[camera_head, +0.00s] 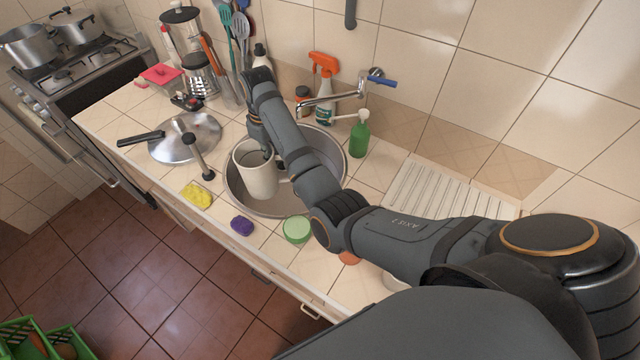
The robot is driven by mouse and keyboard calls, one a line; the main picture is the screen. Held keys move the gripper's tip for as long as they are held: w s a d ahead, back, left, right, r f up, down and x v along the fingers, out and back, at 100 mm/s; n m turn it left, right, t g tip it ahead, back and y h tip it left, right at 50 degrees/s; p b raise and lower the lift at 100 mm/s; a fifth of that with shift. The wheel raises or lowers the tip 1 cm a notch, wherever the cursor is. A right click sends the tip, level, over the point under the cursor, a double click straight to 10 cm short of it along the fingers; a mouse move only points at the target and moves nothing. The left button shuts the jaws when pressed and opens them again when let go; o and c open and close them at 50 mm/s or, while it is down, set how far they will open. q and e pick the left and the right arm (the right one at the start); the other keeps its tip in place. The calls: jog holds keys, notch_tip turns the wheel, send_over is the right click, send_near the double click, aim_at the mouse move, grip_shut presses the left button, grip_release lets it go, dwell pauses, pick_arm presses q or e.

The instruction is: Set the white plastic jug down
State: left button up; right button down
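The white plastic jug (258,181) is upright at the left part of the round metal sink (314,203), with its open mouth facing up and its handle to the right. Whether its base touches the sink bottom or hangs above it cannot be told. My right gripper (264,149) comes down from above at the jug's far rim. It appears shut on the rim, with a fingertip showing inside the mouth; the other finger is largely hidden. My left gripper is not in view.
A faucet (333,97), spray bottle (325,92) and green soap bottle (359,136) stand behind the sink. A pan lid (185,137), plunger-like tool (199,158), yellow sponge (197,194), purple sponge (241,225) and green round item (297,229) surround it. The ribbed drainboard (450,195) is clear.

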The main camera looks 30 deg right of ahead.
jog(key=s+d+r+m+p, duration=0.1)
jog(key=s+d+m+p, duration=0.25)
jog(key=m, duration=0.95)
jog(key=s+d+r+m+p, duration=0.15)
jog(key=s+d+m, duration=0.25)
jog(key=m, duration=0.8)
notch_tip(320, 180, down, 14)
jog(key=b, duration=0.3)
jog(key=w+d+f+p, duration=0.1)
jog(key=w+d+f, duration=0.1)
jog(key=w+d, duration=0.2)
jog(key=d, duration=0.3)
jog(key=shift+m+p, duration=0.3)
jog(key=shift+p, duration=0.05)
jog(key=shift+a+f, duration=0.1)
jog(key=shift+a, duration=0.05)
